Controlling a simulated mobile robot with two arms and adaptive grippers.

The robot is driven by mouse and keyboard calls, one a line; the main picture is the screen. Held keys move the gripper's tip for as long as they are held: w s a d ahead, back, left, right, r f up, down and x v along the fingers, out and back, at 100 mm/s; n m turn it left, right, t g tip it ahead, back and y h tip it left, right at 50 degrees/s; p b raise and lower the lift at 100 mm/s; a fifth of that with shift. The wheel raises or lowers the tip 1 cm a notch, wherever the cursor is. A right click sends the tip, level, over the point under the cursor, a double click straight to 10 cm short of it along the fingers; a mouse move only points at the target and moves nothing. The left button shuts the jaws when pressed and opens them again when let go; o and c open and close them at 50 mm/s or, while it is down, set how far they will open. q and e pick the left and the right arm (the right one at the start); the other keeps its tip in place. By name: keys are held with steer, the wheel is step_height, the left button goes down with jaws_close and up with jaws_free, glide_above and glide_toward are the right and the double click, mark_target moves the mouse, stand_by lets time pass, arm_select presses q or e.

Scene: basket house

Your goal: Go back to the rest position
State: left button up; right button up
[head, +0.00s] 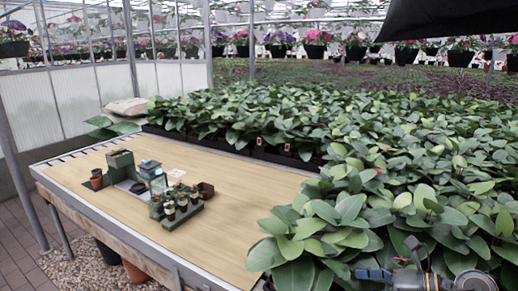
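Part of my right arm shows at the bottom right edge, in front of the leafy plants. It is grey and dark with a blue part, and the frame cuts it off. I cannot make out its fingertips or whether it holds anything. My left gripper is not in view.
A wooden table top (235,227) carries a green box (120,160), a dark tray of small potted plants (182,221) and small pots. Much of its right part is clear. Dense leafy plants (400,150) fill the back and right. A large dark shape (450,15) hangs at top right.

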steer(key=a+r+m+t+y, duration=0.2)
steer(key=a+r+m+t, duration=0.25)
steer(key=m+t, duration=0.2)
steer(key=s+d+f+m+h, duration=0.1)
steer(key=d+f+m+h, duration=0.3)
steer(key=m, duration=0.6)
steer(key=s+d+f+m+t+h, duration=0.1)
steer(key=s+d+f+m+h, duration=0.2)
steer(key=m+h, duration=0.5)
steer(key=d+f+m+h, duration=0.3)
steer(key=f+m+h, duration=0.15)
steer(key=m, duration=0.65)
steer(key=s+a+f+m+g+y, duration=0.1)
steer(key=s+a+f+m+g, duration=0.3)
steer(key=s+f, duration=0.5)
steer(key=s+a+f+m+g+y, duration=0.25)
steer(key=s+f+g, duration=0.35)
steer(key=s, duration=0.6)
step_height(320, 180, down, 21)
steer(key=g+h+p, duration=0.1)
steer(key=g+p, duration=0.1)
steer(key=s+d+f+g+p, duration=0.1)
steer(key=s+d+f+p, duration=0.1)
steer(key=s+f, duration=1.3)
steer(key=s+d, duration=0.1)
steer(key=s, duration=0.2)
steer(key=shift+d+f, duration=0.2)
steer(key=shift+f, duration=0.2)
